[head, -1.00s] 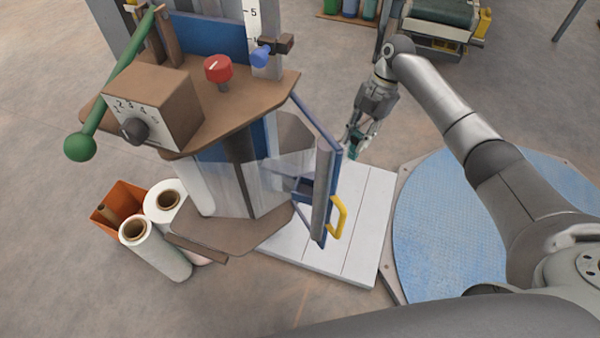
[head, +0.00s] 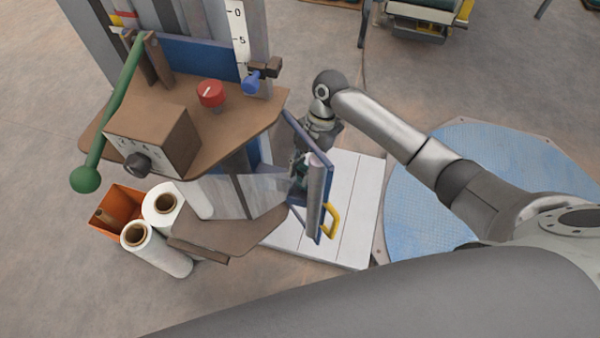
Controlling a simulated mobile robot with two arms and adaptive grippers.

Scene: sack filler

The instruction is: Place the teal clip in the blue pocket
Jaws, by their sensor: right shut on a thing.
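My right gripper (head: 302,160) reaches down at the open door of the sack filler, behind the door's grey upright edge. It is shut on the teal clip (head: 301,175), which shows only as a small teal patch between the fingers. The blue pocket (head: 295,197) is on the inner side of the blue-framed door. The clip is close above the pocket in the picture; the door edge and fingers hide part of both, and I cannot tell whether the clip is inside or touching. My left gripper is out of view.
The door has a yellow handle (head: 331,221) and stands over a white slatted platform (head: 355,195). The brown machine top carries a red knob (head: 211,94) and a green lever (head: 112,110). White film rolls (head: 160,250) and an orange bin (head: 110,222) stand at left.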

